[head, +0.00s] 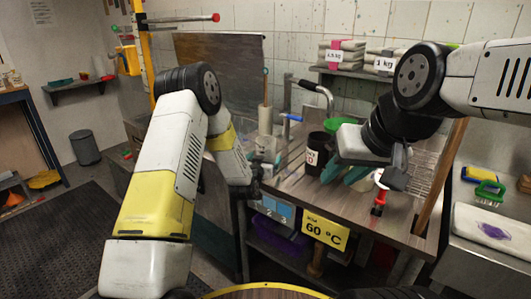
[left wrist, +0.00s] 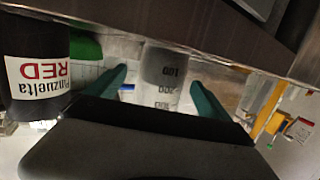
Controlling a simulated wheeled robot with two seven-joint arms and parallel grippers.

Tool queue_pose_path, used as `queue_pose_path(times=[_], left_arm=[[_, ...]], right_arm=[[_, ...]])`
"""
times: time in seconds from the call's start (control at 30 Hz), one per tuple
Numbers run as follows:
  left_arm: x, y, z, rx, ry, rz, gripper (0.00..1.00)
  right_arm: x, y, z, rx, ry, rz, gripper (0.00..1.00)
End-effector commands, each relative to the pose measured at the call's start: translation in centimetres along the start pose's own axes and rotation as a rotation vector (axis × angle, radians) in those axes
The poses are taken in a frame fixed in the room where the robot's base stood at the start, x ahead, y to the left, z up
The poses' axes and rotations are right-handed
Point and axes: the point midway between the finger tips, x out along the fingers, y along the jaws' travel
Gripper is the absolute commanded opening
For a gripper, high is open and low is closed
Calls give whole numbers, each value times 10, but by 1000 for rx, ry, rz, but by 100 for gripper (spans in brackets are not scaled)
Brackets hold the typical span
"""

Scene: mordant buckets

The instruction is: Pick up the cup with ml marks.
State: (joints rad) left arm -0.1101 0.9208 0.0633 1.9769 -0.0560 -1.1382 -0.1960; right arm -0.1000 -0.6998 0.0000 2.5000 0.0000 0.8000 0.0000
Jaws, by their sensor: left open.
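The cup with ml marks (left wrist: 163,75) is clear and greyish, with its numbers readable in the left wrist view. In that view it stands between the two teal fingers of my left gripper (left wrist: 160,88), which is open, with gaps on both sides. In the head view the pale cup (head: 265,148) stands at the left end of the wooden counter, just beyond my left gripper (head: 262,172), whose fingertips are mostly hidden there. My right gripper (head: 346,172) hangs over the counter further right, its two teal fingers apart.
A dark jar labelled RED (left wrist: 35,70) stands beside the cup; it also shows in the head view (head: 315,152). A red-handled tool (head: 380,199) is near the right gripper. A yellow 60 °C sign (head: 325,229) hangs on the counter front.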

Motion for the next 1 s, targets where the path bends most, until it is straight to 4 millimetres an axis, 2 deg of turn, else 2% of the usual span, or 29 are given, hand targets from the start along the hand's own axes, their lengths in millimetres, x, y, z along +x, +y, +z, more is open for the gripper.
queue_pose_path(times=[0.1, 0.23, 0.53, 0.9, 0.93, 1.0], left_arm=[[20, -2, 0, 0, 2, -1, 92], [34, -2, -1, 0, 2, -1, 92], [38, -2, 0, 0, -1, 0, 90], [37, -2, 0, 0, 0, 0, 17], [37, -2, 0, 0, 0, 0, 13], [38, -2, -2, 0, 2, 0, 13]], right_arm=[[0, 0, 0, 0, 0, 0, 34], [0, 0, 0, 0, 0, 0, 34], [0, 0, 0, 0, 0, 0, 34], [0, 0, 0, 0, 0, 0, 34], [0, 0, 0, 0, 0, 0, 34], [0, 0, 0, 0, 0, 0, 34]])
